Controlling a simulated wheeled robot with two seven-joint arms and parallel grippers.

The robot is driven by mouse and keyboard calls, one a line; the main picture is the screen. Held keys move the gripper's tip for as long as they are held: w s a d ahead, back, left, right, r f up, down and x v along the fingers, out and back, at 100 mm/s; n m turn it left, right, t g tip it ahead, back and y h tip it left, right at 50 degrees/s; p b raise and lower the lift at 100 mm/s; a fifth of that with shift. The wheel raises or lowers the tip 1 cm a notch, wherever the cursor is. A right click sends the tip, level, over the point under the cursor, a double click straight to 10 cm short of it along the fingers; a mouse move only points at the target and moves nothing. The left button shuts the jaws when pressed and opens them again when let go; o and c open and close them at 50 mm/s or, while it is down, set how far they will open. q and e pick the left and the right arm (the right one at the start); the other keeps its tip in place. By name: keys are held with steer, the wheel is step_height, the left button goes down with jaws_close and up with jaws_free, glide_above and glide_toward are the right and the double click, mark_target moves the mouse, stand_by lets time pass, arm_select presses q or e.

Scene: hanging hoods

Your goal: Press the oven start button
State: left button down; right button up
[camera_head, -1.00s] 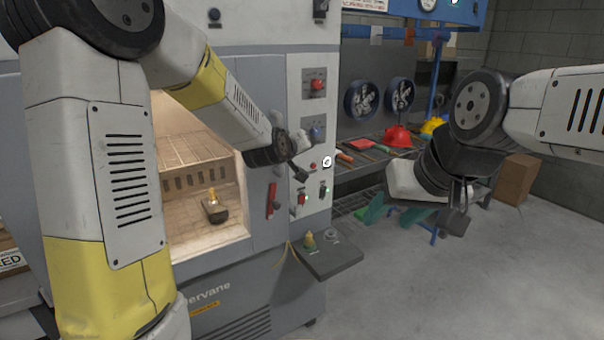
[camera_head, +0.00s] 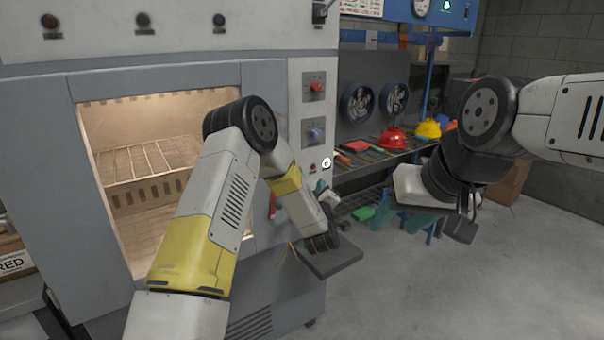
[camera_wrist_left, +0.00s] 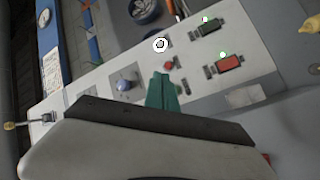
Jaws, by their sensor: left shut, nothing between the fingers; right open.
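The oven's control panel (camera_head: 309,130) is a pale strip right of the oven opening. In the left wrist view it has a red rocker switch (camera_wrist_left: 229,63) and a dark greenish one (camera_wrist_left: 208,27), each beside a small green light. A small red button (camera_wrist_left: 168,65), a white round piece (camera_wrist_left: 160,45) and a blue knob (camera_wrist_left: 124,85) also show. No readable label marks the start button. My left gripper (camera_head: 326,190) is shut and empty before the lower panel; its teal fingertips (camera_wrist_left: 163,90) appear near the red button. Contact cannot be told. My right gripper (camera_head: 462,217) is open and empty, far right.
The lit oven chamber (camera_head: 145,170) stands open with a wire rack inside. A tool bench with a red helmet (camera_head: 392,138) stands behind.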

arm_select(q)
steer(key=w+a, duration=0.5)
steer(key=w, duration=0.2)
stand_by(0.6)
steer(key=shift+w+a, duration=0.1)
stand_by(1.8)
steer(key=shift+w+a, duration=0.25)
steer(key=shift+w, duration=0.05)
stand_by(0.4)
steer(key=shift+w+a+r, duration=0.3)
steer(key=shift+w+a, duration=0.1)
steer(key=shift+a, duration=0.25)
stand_by(0.7)
steer(key=shift+s+d, duration=0.2)
stand_by(0.4)
steer(key=shift+s+d+f, duration=0.1)
steer(key=shift+s+d, duration=0.8)
steer(key=shift+s, duration=0.2)
steer(key=shift+s+d+f, duration=0.1)
steer(key=shift+s+d, duration=0.8)
steer(key=shift+s, duration=0.2)
